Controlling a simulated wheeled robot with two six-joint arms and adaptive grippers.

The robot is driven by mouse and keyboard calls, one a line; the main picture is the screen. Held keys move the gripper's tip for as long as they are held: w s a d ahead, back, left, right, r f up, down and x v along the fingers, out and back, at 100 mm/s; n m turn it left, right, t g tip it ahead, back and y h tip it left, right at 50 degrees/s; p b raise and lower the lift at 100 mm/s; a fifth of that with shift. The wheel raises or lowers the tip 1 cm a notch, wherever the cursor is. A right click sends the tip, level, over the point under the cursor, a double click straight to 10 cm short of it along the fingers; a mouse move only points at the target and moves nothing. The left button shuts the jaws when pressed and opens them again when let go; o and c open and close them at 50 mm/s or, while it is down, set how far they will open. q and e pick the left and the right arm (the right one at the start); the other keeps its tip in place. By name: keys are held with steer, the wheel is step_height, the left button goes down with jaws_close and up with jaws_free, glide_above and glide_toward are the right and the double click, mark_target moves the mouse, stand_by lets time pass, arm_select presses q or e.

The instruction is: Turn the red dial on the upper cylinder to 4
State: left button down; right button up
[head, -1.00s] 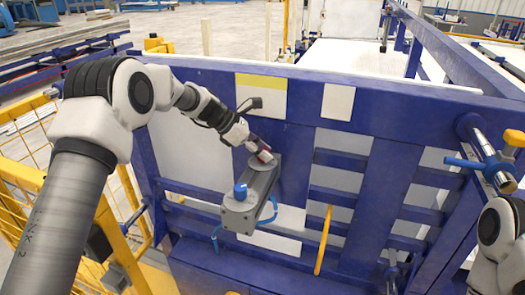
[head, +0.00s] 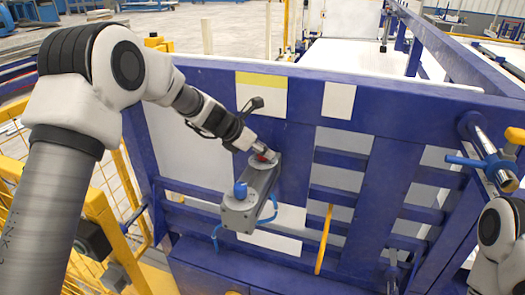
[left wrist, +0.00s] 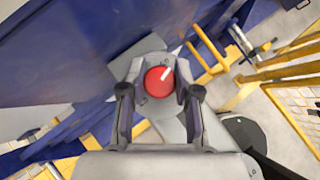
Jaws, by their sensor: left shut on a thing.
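The red dial (left wrist: 159,82) is a round knob with a white pointer mark towards its upper right in the left wrist view. No numbers around it are readable. In the head view only a bit of its red (head: 268,156) shows beneath my left gripper (head: 263,154). The dial sits at the upper end of a grey housing (head: 262,184) mounted on the blue frame. My left gripper's fingers (left wrist: 160,80) are on both sides of the dial, shut on it. My right gripper is out of view.
A blue knob (head: 240,190) stands on the lower end of the grey housing, with a blue hose (head: 272,209) beside it. A yellow bar (head: 324,240) hangs to its right. Yellow fencing (head: 122,205) is at left; the blue panel (head: 390,115) spans behind.

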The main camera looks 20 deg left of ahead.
arm_select(q)
steer(key=shift+s+f+n+t+y+b, duration=0.15)
steer(key=shift+n+t+y+b, duration=0.3)
steer(key=shift+n+y, duration=0.5)
steer(key=shift+f+n+t+y+b, duration=0.15)
steer(key=shift+n+t+y+b, duration=0.25)
steer(key=shift+n, duration=0.85)
steer(key=shift+y, duration=0.25)
steer(key=c, duration=0.8)
jaws_free()
steer(key=shift+w, duration=0.2)
steer(key=shift+r, duration=0.15)
steer(key=v, duration=1.2)
steer(key=shift+d, duration=0.1)
